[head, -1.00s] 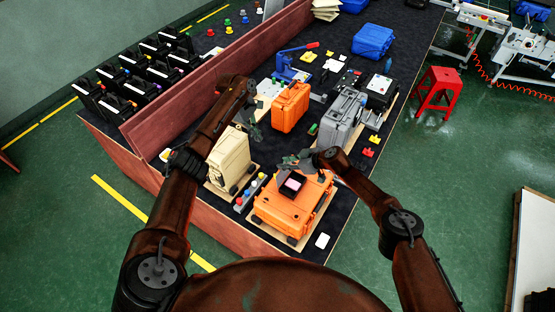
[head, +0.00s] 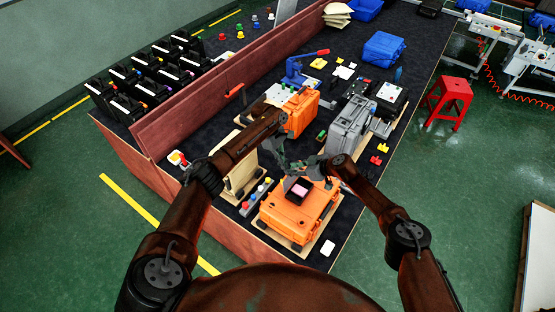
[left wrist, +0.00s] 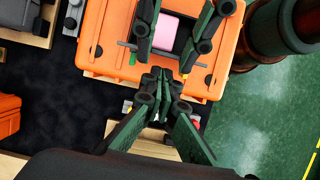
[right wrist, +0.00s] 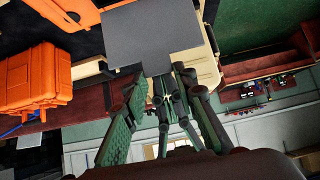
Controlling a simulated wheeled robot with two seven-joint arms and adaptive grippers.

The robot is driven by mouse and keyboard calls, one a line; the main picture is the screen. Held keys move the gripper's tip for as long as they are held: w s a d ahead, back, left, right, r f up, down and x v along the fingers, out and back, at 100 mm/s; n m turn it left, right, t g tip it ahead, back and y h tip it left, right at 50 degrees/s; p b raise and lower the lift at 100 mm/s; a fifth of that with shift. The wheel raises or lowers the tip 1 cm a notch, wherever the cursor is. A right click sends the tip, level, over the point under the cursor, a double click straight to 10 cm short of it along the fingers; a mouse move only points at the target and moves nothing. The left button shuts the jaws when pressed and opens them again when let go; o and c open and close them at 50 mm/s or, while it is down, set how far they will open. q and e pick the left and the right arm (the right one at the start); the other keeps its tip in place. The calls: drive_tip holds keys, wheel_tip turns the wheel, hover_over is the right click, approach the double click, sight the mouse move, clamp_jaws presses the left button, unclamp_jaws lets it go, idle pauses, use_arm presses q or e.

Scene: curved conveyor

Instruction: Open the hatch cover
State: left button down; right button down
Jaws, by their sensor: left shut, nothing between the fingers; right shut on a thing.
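The orange case (head: 292,222) stands nearest me, with a small black-rimmed square opening (head: 289,197) on top and a pink block (head: 299,189) showing in it. My right gripper (head: 304,169) is over the opening's far side. In the right wrist view its fingers (right wrist: 160,88) are shut at the edge of a flat dark grey square plate (right wrist: 150,38), which looks like the hatch cover. My left gripper (head: 283,160) is shut and empty, just left of the right one. In the left wrist view its fingertips (left wrist: 160,78) are together at the orange case's edge (left wrist: 205,85).
A beige case (head: 240,178) stands left of the orange case, with several coloured buttons (head: 257,194) between. Another orange case (head: 300,112) and a grey case (head: 348,128) stand behind. My grippers are very close together. A white card (head: 328,248) lies front right.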

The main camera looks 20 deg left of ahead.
use_arm(q)
drive_tip(key=shift+s+d, duration=0.1)
drive_tip(key=shift+d, duration=0.25)
use_arm(e)
drive_tip(key=shift+d+f, duration=0.15)
drive_tip(key=shift+f, duration=0.05)
use_arm(q)
drive_tip(key=shift+s+d+r, duration=0.1)
drive_tip(key=shift+d+r, duration=0.05)
drive_tip(key=shift+d, duration=0.35)
drive_tip(key=shift+s+d+r, duration=0.1)
drive_tip(key=shift+d, duration=0.35)
use_arm(e)
drive_tip(key=c, duration=2)
unclamp_jaws()
drive_tip(key=o, duration=0.4)
drive_tip(key=shift+r, duration=0.1)
use_arm(q)
drive_tip(key=shift+w, duration=0.1)
drive_tip(key=shift+a, duration=0.15)
use_arm(e)
drive_tip(key=shift+r, duration=0.1)
